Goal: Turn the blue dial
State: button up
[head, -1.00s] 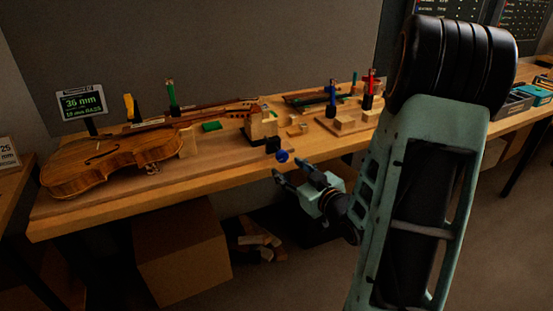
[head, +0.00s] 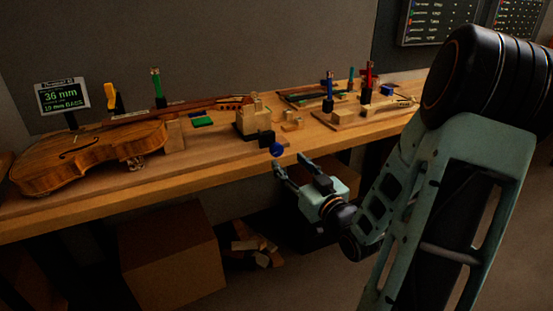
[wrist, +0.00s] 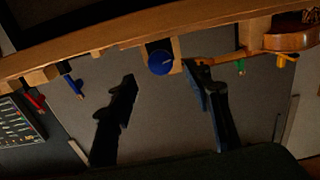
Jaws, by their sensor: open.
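The blue dial (head: 277,149) is a small round knob on a dark block (head: 266,138) near the front edge of the bench. In the wrist view the blue dial (wrist: 161,62) shows a light pointer line and sits between my two fingers, beyond their tips. My gripper (head: 289,163) is open and empty, just in front of and below the dial in the head view. Its fingers (wrist: 163,80) are spread wide in the wrist view. I see no contact between the fingers and the dial.
A violin (head: 95,155) lies on the bench at the left, beside a small display (head: 62,97). Wooden blocks (head: 253,117) stand behind the dial. Upright tools (head: 328,92) stand farther right. A cardboard box (head: 172,255) is under the bench.

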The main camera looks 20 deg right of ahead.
aim_at(278, 151)
jog(key=w, duration=0.8)
jog(key=shift+w+a+b, duration=0.2)
jog(key=shift+w+b, duration=0.05)
jog(key=shift+b, duration=0.15)
jog(key=shift+c, duration=0.2)
jog(key=c, duration=1.1)
jog(key=shift+c, duration=0.2)
